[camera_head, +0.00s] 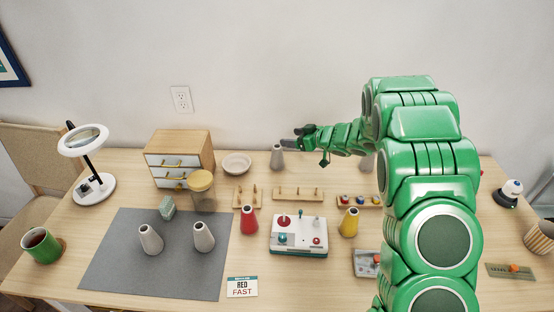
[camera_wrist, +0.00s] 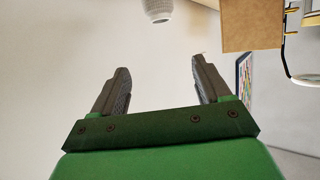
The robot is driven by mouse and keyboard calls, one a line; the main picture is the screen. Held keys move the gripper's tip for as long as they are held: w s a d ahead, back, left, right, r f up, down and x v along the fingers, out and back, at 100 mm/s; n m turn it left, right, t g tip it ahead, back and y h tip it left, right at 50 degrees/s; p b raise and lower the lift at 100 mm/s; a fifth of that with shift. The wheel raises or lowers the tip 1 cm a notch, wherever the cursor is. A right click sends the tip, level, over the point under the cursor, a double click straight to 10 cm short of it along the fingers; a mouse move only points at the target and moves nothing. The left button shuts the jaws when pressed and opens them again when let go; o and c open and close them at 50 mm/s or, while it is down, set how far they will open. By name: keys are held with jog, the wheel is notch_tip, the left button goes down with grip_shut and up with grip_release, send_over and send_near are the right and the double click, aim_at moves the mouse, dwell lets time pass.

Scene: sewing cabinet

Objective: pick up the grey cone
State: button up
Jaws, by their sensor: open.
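A grey cone (camera_head: 277,157) stands upright at the back of the table, near the wall. Two paler grey-white cones, a left one (camera_head: 150,239) and a right one (camera_head: 203,237), stand on the dark mat. My gripper (camera_head: 291,143) is at the back cone's upper right in the head view; whether they touch is unclear. In the wrist view my gripper (camera_wrist: 158,75) is open, with nothing between its fingers. A pale speckled rounded piece (camera_wrist: 158,10), apparently the back cone's narrow top, shows at the upper edge, beyond the fingertips.
The wooden drawer cabinet (camera_head: 180,160), bowl (camera_head: 237,163) and jar (camera_head: 202,190) stand left of the back cone. Pegged racks (camera_head: 299,193), a red cone (camera_head: 249,221), a yellow cone (camera_head: 349,223) and a control box (camera_head: 299,237) lie nearer. My arm hides part of the right side.

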send_near(281, 151)
jog(key=w+a, duration=0.3)
jog(key=x, duration=0.4)
jog(key=f+x, duration=0.1)
jog(key=x, duration=0.2)
jog(key=shift+s+f, duration=0.1)
jog(key=shift+s, duration=0.3)
jog(key=shift+w+a+f, duration=0.2)
jog(key=shift+w+a, duration=0.2)
jog(key=c, duration=1.1)
jog(key=shift+r, duration=0.1)
